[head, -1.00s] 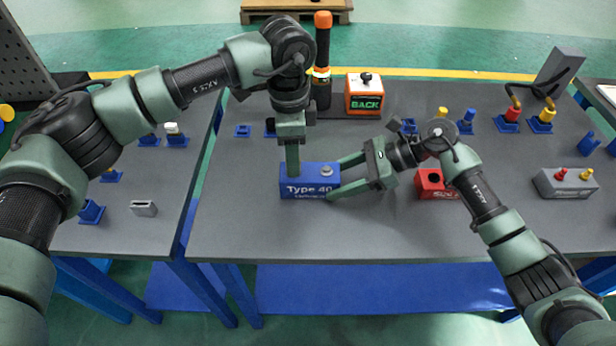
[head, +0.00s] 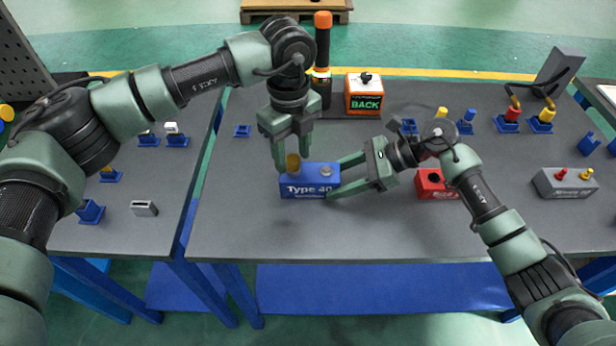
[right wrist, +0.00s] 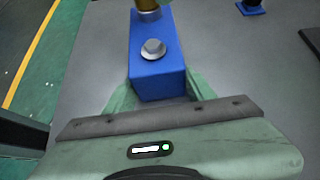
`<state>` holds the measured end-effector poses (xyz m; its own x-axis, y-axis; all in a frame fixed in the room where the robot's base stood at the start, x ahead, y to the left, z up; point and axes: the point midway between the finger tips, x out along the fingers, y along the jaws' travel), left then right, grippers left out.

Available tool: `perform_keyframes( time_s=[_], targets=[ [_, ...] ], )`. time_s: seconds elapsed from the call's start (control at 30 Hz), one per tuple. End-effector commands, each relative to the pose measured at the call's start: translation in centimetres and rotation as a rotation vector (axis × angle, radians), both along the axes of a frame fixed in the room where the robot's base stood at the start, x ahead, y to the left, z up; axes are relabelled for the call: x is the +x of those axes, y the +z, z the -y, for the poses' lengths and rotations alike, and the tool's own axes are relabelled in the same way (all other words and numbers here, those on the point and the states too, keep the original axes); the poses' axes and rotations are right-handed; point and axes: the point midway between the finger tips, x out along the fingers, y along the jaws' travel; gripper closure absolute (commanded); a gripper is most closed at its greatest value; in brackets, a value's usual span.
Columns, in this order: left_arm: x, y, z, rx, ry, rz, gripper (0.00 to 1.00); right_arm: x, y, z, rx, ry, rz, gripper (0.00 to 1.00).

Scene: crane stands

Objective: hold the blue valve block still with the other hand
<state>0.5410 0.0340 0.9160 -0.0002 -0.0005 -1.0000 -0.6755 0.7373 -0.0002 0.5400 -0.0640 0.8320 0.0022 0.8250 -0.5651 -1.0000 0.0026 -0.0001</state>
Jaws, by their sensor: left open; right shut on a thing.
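The blue valve block (head: 309,187), lettered "Type 40", lies on the grey table. My right gripper (head: 337,177) is shut on its right end, one finger along each long side, as the block (right wrist: 155,75) also shows in the right wrist view. A brass plug (head: 293,163) stands upright at the block's left end, and a silver round fitting (head: 326,171) sits on top near the right end. My left gripper (head: 293,155) points down above the left end, open, with its fingers around the brass plug. I cannot tell whether they touch it.
An orange "BACK" box (head: 364,96) and a black-and-orange cylinder (head: 322,60) stand behind the block. A red block (head: 431,184) lies to the right of my right gripper, and a grey block (head: 565,183) farther right. The table front is clear.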

Motion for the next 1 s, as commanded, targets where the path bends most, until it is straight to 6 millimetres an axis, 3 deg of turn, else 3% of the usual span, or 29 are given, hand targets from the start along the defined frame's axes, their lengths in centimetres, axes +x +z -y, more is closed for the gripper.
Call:
perform_keyframes(
  time_s=[0.3,0.47,0.7,1.0],
  targets=[
    [0.03,-0.01,-0.01,0.001,-0.380,0.001,0.54,-0.13,-0.20,0.00,-0.002,0.002,-0.004,1.00],
    [0.03,-0.02,-0.01,0.001,-0.472,0.001,0.54,-0.13,-0.19,0.00,-0.002,0.002,-0.004,1.00],
    [0.01,-0.03,-0.01,0.001,-0.789,0.000,0.54,-0.13,-0.19,-0.01,-0.002,0.002,-0.004,1.00],
    [-0.01,-0.02,0.01,0.000,-1.038,0.001,0.54,-0.12,-0.18,-0.01,-0.002,0.002,-0.004,1.00]
  ],
)
